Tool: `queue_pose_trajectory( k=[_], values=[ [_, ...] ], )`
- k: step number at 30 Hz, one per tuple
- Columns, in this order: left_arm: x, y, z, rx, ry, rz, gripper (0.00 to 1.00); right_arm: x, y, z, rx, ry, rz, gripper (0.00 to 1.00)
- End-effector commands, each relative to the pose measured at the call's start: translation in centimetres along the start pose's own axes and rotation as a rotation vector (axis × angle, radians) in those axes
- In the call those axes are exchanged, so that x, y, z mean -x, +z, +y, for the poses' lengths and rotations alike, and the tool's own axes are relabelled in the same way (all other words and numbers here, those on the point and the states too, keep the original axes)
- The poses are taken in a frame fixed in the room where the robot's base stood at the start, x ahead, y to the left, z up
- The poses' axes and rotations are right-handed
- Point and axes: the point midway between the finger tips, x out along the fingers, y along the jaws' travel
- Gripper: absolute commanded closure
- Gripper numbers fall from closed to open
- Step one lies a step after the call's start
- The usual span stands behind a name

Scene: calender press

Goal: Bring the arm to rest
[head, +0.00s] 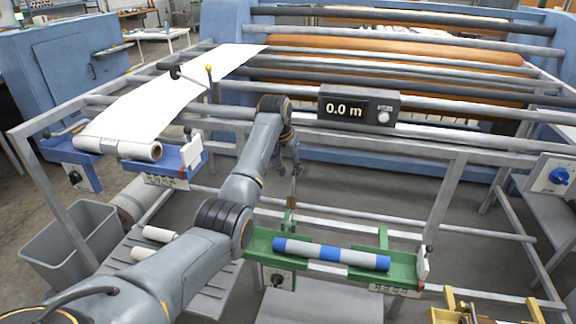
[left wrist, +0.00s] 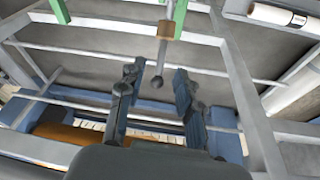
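My left arm (head: 240,185) reaches up from the lower left of the head view, over the near side of the press frame. My left gripper (head: 287,150) hangs at its end, above and behind the green roll holder (head: 262,243). In the left wrist view the two dark fingers (left wrist: 159,78) stand apart with nothing between them. A thin rod with a brass collar and dark ball tip (left wrist: 160,68) shows beyond the fingers; I cannot tell its exact distance. My right arm and gripper are not in view.
A roll with blue bands (head: 335,254) lies in the green holder. A white web runs to a roll (head: 118,148) in the blue holder at left. A display (head: 357,105) reads 0.0 m. Grey rails (head: 440,205) surround the arm. A grey bin (head: 72,246) stands left.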

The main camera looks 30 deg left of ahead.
Motion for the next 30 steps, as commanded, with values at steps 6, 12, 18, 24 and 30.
queue_pose_trajectory(
  k=[6,12,18,24,30],
  values=[
    [1.9,0.0,0.0,0.000,0.000,0.000,0.65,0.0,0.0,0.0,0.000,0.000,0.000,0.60],
    [2.0,0.0,0.0,0.000,0.000,-0.001,0.65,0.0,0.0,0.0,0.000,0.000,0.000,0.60],
    [2.0,0.0,0.0,0.000,-0.001,0.000,0.65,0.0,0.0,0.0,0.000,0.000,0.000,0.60],
    [1.6,0.3,0.0,-0.003,-0.005,-0.003,0.65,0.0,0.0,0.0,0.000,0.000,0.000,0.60],
    [-3.1,4.5,0.6,-0.045,-0.064,-0.010,0.65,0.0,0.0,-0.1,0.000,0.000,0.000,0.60]
  ],
)
